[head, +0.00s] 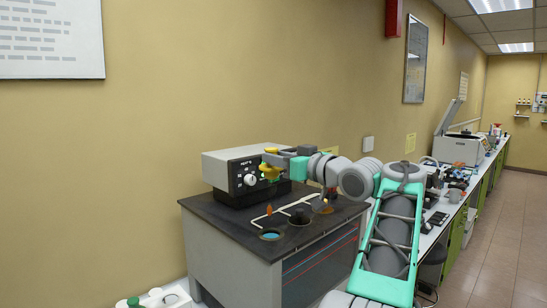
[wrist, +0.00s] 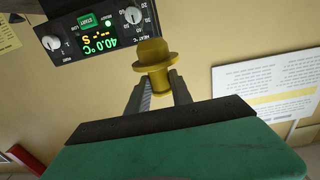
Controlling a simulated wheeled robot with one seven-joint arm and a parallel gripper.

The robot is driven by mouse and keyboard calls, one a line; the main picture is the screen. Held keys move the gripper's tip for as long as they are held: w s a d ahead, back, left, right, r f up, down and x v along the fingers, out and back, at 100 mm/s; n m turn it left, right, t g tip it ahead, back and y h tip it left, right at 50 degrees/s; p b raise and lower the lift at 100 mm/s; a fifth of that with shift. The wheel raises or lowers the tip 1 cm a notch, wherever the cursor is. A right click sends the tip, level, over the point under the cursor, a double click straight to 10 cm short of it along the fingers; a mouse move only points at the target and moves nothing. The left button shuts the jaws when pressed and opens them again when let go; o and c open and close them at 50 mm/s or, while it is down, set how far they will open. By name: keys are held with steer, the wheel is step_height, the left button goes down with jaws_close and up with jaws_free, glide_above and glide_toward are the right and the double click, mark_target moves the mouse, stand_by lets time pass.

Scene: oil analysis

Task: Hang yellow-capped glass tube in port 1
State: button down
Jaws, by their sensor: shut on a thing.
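The yellow cap of the tube (wrist: 152,58) is between the two fingers of my gripper (wrist: 157,82) in the wrist view. My gripper (head: 283,164) is shut on it. In the head view the yellow cap (head: 269,170) is in front of the grey-and-black control unit, above the dark bench top. The glass below the cap cannot be made out. Round openings are set in the bench top: one with a blue inside (head: 270,235) at the front, and others farther right. No port number can be read.
The control unit (head: 225,168) has knobs and a lit display, seen in the wrist view (wrist: 100,40). A small orange piece (head: 269,209) stands by the pale track on the dark bench top (head: 225,217). A long cluttered bench runs back at right; floor is clear beside it.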

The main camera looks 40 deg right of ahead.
step_height(320, 180, down, 18)
steer(key=b, duration=1.4)
steer(key=shift+w+a+r+b, duration=0.15)
steer(key=shift+w+a+b, duration=0.05)
steer(key=shift+b, duration=0.1)
steer(key=shift+s+f+b, duration=0.25)
steer(key=shift+f+b, duration=0.15)
steer(key=shift+b, duration=0.05)
steer(key=c, duration=1.1)
jaws_free()
steer(key=shift+o, duration=0.2)
steer(key=shift+s, duration=0.15)
steer(key=s+b, duration=0.1)
steer(key=s, duration=0.6)
steer(key=shift+s, duration=0.3)
